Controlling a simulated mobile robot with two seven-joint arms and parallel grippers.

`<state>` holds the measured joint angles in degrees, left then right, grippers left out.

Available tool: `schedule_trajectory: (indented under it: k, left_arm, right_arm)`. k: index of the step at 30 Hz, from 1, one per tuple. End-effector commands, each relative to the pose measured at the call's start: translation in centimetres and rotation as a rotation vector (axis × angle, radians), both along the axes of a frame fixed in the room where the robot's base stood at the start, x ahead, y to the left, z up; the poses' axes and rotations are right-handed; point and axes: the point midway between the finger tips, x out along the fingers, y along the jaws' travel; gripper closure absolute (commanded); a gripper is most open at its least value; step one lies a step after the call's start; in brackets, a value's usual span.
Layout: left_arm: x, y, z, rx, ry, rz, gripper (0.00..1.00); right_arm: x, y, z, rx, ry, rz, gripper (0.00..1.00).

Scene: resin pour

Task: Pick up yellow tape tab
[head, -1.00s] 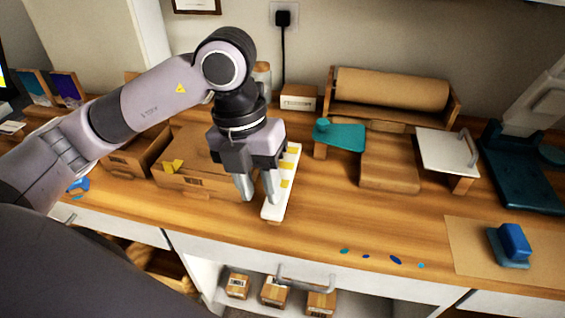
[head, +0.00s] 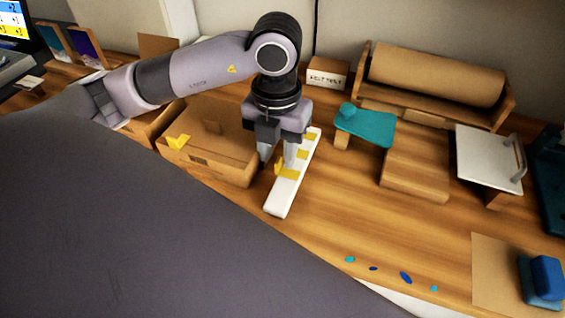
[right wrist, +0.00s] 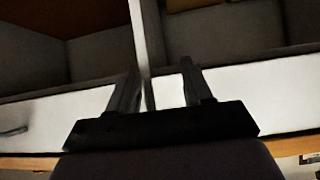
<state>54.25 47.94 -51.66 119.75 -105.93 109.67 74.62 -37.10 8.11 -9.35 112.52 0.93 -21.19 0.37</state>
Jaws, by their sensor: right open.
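A white strip (head: 277,207) lies on the wooden bench with several yellow tape tabs (head: 288,174) along it. My left gripper (head: 276,164) points down over the strip's left edge, its two fingers apart. A yellow piece (head: 278,162) shows between the fingers; I cannot tell whether either finger touches it. Part of the strip is hidden behind the right finger. My right gripper (right wrist: 157,88) is open and empty in the right wrist view, in front of pale drawer fronts.
A cardboard box (head: 215,165) with a yellow piece (head: 178,142) on it stands left of the strip. A teal plate (head: 366,127), a wooden block (head: 412,172) and a paper roll (head: 437,72) are to the right. The front bench is mostly clear, with small blue spots (head: 405,277).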

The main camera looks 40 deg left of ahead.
Motion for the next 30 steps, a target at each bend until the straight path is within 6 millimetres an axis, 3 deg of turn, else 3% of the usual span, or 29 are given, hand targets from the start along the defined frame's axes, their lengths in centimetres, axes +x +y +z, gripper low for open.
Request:
schedule_trajectory:
  k: [3, 10, 11, 14, 30]
  left_arm:
    - [-0.02, 0.03, -1.14, 0.0, 0.001, 0.001, 0.64]
    - [0.03, 0.02, -1.32, 0.0, -0.002, 0.0, 0.64]
    - [0.03, 0.02, -1.32, 0.0, -0.001, 0.0, 0.67]
    - [0.02, 0.01, -1.31, 0.0, -0.001, 0.0, 1.0]
    - [0.03, 0.0, -0.79, -0.001, -0.002, 0.0, 1.0]
  right_arm:
    - [0.0, -0.01, -0.04, 0.0, 0.0, 0.0, 0.5]
    - [0.01, -0.03, -0.03, -0.001, 0.0, -0.001, 0.5]
    - [0.01, -0.03, -0.03, -0.001, 0.0, -0.001, 0.5]
    - [0.02, -0.04, -0.02, 0.0, -0.001, -0.001, 0.5]
    - [0.02, -0.03, 0.02, -0.001, 0.0, -0.001, 0.5]
